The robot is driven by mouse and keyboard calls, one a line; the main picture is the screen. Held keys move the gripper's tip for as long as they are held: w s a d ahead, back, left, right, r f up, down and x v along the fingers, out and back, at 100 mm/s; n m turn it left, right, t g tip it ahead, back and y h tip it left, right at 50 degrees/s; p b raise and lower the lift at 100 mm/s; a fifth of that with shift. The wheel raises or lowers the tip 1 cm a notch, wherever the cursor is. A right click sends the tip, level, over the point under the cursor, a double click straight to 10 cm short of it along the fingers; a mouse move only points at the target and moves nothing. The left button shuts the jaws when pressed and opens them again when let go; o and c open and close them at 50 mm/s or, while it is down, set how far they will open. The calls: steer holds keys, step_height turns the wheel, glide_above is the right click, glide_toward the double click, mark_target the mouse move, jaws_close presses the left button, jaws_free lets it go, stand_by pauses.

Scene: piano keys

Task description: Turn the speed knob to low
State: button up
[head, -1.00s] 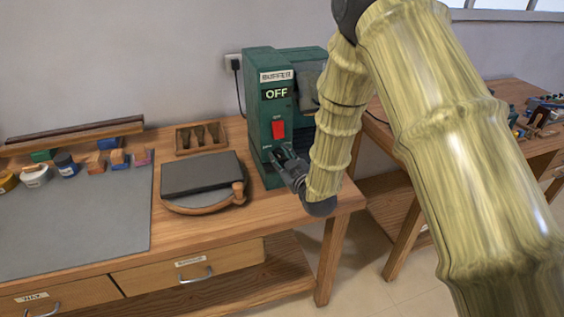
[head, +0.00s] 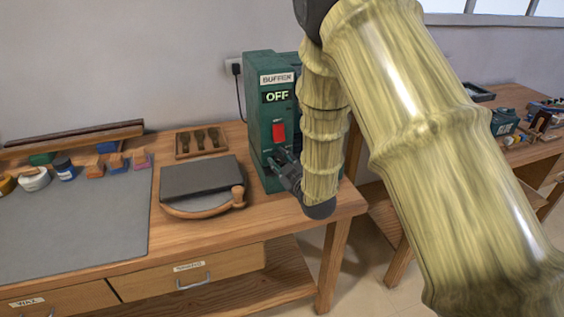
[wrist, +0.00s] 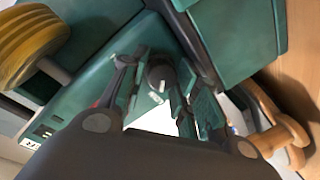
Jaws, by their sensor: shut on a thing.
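The green buffer machine (head: 260,115) stands at the right end of the bench. Its display (head: 277,97) reads OFF, and a red switch (head: 279,133) sits below it. The speed knob (wrist: 160,72) is a dark round knob with a pale mark, seen in the wrist view between my fingers. My gripper (wrist: 162,76) is shut on the knob, one finger on each side. In the head view my gripper (head: 277,163) is at the lower front of the machine and hides the knob. The low setting's marking is not readable.
A yellow buffing wheel (wrist: 32,45) is close to my gripper at the left of the wrist view. A dark slab on a round wooden board (head: 170,209) lies left of the machine. A wooden tray (head: 182,153) is behind it. A second bench (head: 515,95) stands at right.

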steer(key=o, duration=1)
steer(key=shift+s+d, duration=0.1)
steer(key=shift+s, duration=0.15)
steer(key=shift+v, duration=3.7)
steer(key=shift+r, duration=0.1)
steer(key=shift+d, duration=0.1)
